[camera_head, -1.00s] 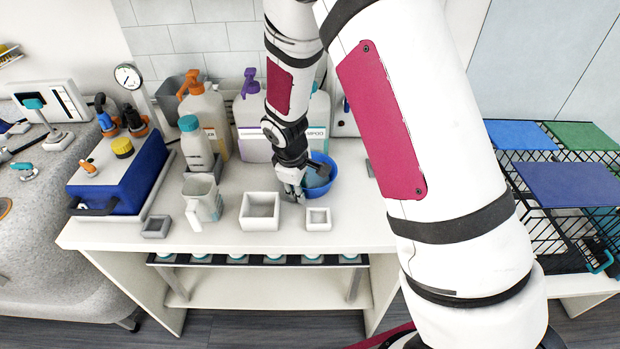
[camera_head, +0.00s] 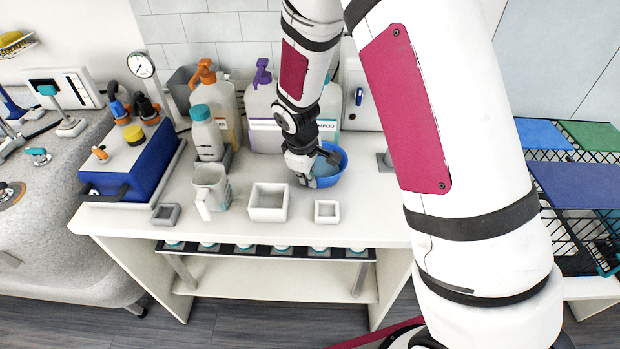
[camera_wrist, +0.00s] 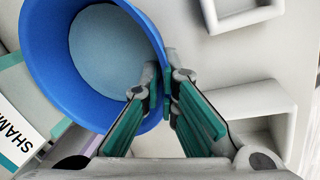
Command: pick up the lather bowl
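The lather bowl (camera_head: 331,176) is a round blue bowl with a paler grey-blue inside. It is at the back of the white counter, right of centre, partly hidden by my gripper (camera_head: 307,180). The wrist view shows the bowl (camera_wrist: 38,62) large at upper left, its opening facing the camera. My gripper's teal-padded fingers (camera_wrist: 167,85) straddle the bowl's wall, one inside and one outside. Their tips close in on the wall with little or no gap. I cannot tell whether the bowl's base touches the counter.
Left of the bowl are a square white container (camera_head: 268,213) and a grey-white mug (camera_head: 203,203). A small square tray (camera_head: 327,217) is in front. Pump bottles (camera_head: 262,108) stand behind. A blue box (camera_head: 130,170) is at left, wire cages (camera_head: 570,185) at right. The counter's front right is clear.

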